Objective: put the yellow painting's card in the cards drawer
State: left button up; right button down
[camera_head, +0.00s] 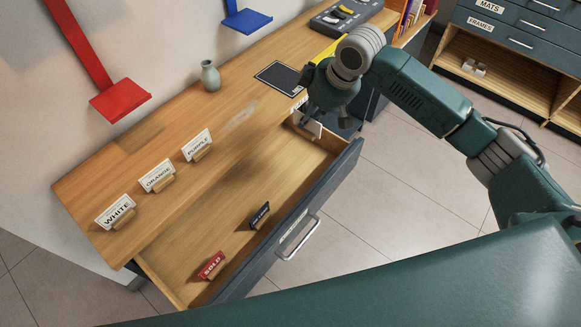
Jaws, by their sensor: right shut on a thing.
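The cards drawer (318,180) is pulled open at the front of the wooden counter. My right gripper (318,122) is over the drawer's far end, seen from behind and above. It is shut on a white card (313,128), which is mostly hidden by the fingers. The card's lettering cannot be read, and I cannot tell if it touches the drawer's floor. A red SOLD card (211,265) and a dark card (260,215) stand inside the drawer at its near part. My left gripper is out of view.
White (116,211), orange (157,176) and purple (197,145) name cards stand in wooden holders on the counter. A green vase (210,76), a dark panel (279,78) and a tool tray (343,14) are farther back.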

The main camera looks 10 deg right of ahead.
notch_tip(320, 180, down, 18)
jog(key=shift+d+r, duration=0.1)
jog(key=shift+d, duration=0.05)
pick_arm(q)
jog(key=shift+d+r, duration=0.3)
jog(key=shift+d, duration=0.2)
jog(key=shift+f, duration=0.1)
pick_arm(e)
jog(key=shift+f, duration=0.2)
jog(key=c, duration=1.8)
grip_release()
jog(key=shift+c, duration=0.2)
jog(key=shift+d+r, duration=0.1)
jog(key=shift+r, duration=0.4)
pick_arm(q)
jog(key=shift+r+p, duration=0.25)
jog(key=shift+p, duration=0.1)
pick_arm(e)
jog(key=v, duration=1.1)
jog(key=shift+r, duration=0.2)
jog(key=shift+s+f, duration=0.1)
jog(key=shift+s, duration=0.05)
